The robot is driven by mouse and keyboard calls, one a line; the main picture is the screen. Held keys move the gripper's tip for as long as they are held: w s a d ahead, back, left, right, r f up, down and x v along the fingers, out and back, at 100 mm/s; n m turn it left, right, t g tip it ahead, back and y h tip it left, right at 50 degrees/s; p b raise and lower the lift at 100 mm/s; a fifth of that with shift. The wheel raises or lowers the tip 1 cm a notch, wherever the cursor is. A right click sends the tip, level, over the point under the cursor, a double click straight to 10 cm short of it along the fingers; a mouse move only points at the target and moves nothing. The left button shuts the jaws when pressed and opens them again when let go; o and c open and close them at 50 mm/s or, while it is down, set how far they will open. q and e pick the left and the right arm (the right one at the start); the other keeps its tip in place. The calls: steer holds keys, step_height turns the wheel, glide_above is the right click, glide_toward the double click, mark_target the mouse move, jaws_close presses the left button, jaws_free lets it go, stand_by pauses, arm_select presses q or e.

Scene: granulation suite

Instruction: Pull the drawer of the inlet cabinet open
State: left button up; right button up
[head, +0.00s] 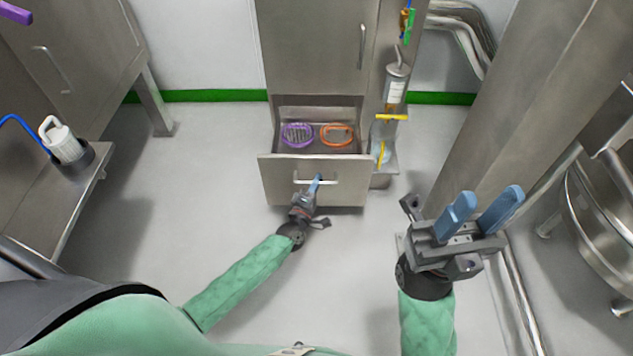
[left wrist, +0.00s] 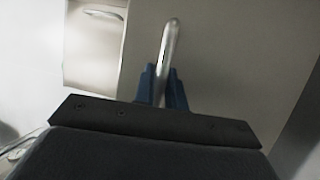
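The inlet cabinet (head: 318,50) stands at the back centre of the head view. Its bottom drawer (head: 277,183) is pulled out, and its inside shows a purple round item (head: 297,134) and an orange one (head: 336,134). My left gripper (head: 316,183) is at the drawer's handle (head: 329,182). In the left wrist view the bar handle (left wrist: 168,50) runs between the two blue fingers (left wrist: 164,88), which are closed about it. My right gripper (head: 480,212) is open and empty, held away from the cabinet at the right.
A steel bench with a white container (head: 62,140) is at the left. A pillar (head: 500,110) and a round steel vessel (head: 600,215) stand at the right. A canister (head: 396,85) hangs beside the cabinet. The floor before the drawer is clear.

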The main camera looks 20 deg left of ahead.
arm_select(q)
steer(key=o, duration=0.3)
steer(key=shift+o, duration=0.6)
steer(key=p+v, duration=0.1)
steer(key=v, duration=0.6)
steer(key=shift+s, duration=0.4)
steer(key=shift+a+f, duration=0.1)
